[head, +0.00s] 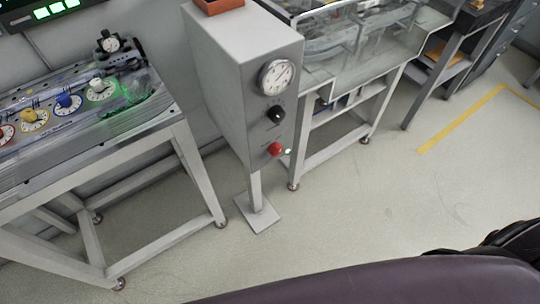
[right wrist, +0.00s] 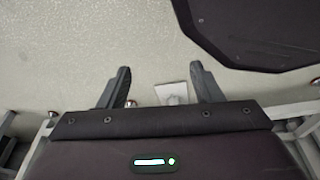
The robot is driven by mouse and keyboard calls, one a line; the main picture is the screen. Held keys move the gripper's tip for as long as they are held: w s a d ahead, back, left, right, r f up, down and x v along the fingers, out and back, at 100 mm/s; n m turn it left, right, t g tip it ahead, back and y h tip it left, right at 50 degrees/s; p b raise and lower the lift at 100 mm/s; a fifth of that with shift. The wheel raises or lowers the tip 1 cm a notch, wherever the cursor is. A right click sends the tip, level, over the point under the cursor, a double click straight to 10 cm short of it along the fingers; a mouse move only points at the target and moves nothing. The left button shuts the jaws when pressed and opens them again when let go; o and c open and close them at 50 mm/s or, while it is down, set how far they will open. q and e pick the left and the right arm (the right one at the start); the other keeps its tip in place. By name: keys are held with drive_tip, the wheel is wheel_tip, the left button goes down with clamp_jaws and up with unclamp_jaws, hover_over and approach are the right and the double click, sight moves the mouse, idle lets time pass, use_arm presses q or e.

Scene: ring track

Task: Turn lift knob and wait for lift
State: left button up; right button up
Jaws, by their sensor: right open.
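A grey control box (head: 248,90) on a single post stands in the middle of the head view. A black knob (head: 276,114) sits on its front face, below a round white dial gauge (head: 276,77) and above a red button (head: 275,149). I cannot read any label that says which is the lift knob. My right gripper (right wrist: 161,78) shows in the right wrist view, open, with nothing between its fingers and the floor and a pale plate below. Its fingers do not show in the head view. My left gripper is in neither view.
A workbench (head: 178,105) with several coloured knobs stands at the left. A water tank (head: 355,40) on a metal frame stands behind the box at the right. An orange tray (head: 218,6) sits on the box. The floor in front is clear, with a yellow line (head: 462,117) at right.

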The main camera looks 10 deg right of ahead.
drive_tip(key=w+r+t+b, duration=0.2)
drive_tip(key=w+r+t, duration=0.25)
drive_tip(key=w, duration=0.85)
drive_tip(key=n+t+y+b, duration=0.2)
drive_tip(key=t+y+b, duration=0.4)
drive_tip(key=t, duration=0.4)
approach(278, 154)
drive_tip(key=w, duration=0.1)
drive_tip(key=x, duration=0.6)
drive_tip(key=shift+w+a+r, duration=0.2)
drive_tip(key=shift+w+a+p, duration=0.25)
drive_tip(key=shift+w+p, duration=0.05)
drive_tip(key=shift+w, duration=0.3)
drive_tip(key=c, duration=1)
drive_tip(key=shift+n, duration=0.3)
